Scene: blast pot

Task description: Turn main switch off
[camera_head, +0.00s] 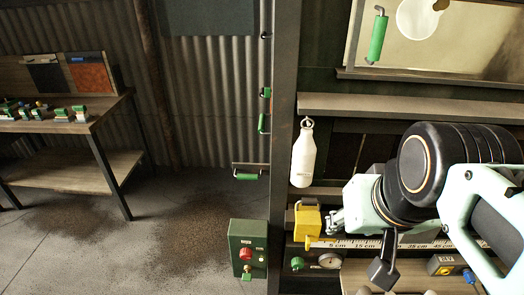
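A green control box (248,243) with a red knob and a smaller fitting below it stands at lower middle. No readable label shows which one is the main switch. My gripper (336,219) is at the end of my arm, which comes in from the right. Its small metal-looking tip is just right of the yellow box; I cannot tell whether they touch. The gap between its fingers cannot be made out, and no held object is visible. The green box is apart from it, lower left.
A ruler strip (390,244) runs along the bench, with a round gauge (330,261) below. A post (285,120) divides the view. A table (60,122) with small parts stands left; the floor between is clear.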

